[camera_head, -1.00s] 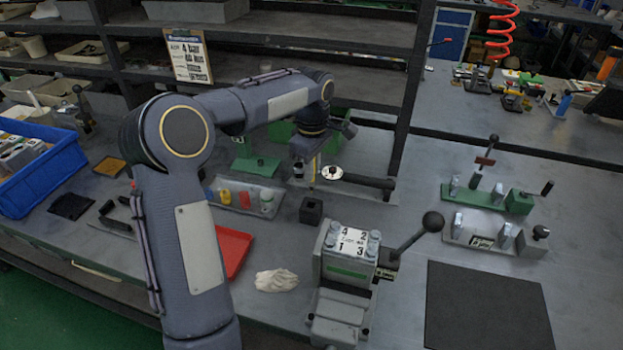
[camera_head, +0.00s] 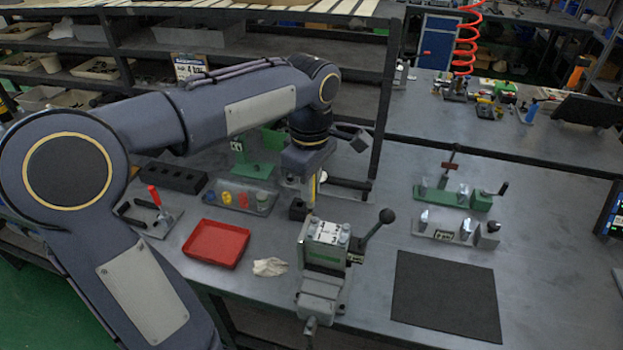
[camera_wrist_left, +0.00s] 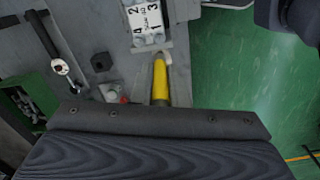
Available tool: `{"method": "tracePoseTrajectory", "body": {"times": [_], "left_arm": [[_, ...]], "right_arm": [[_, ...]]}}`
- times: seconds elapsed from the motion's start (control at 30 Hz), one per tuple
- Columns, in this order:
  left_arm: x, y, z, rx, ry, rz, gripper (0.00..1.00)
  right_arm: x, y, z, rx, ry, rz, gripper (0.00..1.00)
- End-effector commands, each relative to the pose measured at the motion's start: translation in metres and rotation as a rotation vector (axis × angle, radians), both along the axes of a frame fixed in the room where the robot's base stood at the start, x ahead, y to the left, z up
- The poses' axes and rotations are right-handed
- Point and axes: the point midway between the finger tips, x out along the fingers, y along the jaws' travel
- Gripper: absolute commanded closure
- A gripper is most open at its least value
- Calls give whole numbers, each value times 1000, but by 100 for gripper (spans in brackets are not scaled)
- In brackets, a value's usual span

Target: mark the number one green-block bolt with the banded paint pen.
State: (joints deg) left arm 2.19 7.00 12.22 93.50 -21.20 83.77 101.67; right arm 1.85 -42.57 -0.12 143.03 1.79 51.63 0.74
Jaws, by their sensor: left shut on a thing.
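The number one bolt (camera_wrist_left: 158,39) is at the plate's lower right there. My left gripper (camera_head: 312,187) is shut on the yellow paint pen (camera_wrist_left: 160,80), which points down behind the block in the head view. The pen's pale tip (camera_wrist_left: 164,57) appears just below the number one bolt in the wrist view; I cannot tell the height gap. My right gripper is not in view.
The block's ball-ended lever (camera_head: 374,228) sticks up to the right. A small black holder (camera_head: 297,209) stands behind the block. A white rag (camera_head: 269,267) and red tray (camera_head: 216,244) lie left. A dark mat (camera_head: 446,295) lies clear at right.

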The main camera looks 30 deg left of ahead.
Motion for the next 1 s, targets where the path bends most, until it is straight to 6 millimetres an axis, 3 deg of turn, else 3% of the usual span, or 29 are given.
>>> {"method": "tracePoseTrajectory", "body": {"times": [0.4,1.0], "left_arm": [[0,0,0,0,0,0,100],[1,0,-51,0,-1,-1,100]], "right_arm": [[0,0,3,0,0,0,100],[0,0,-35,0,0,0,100]]}}
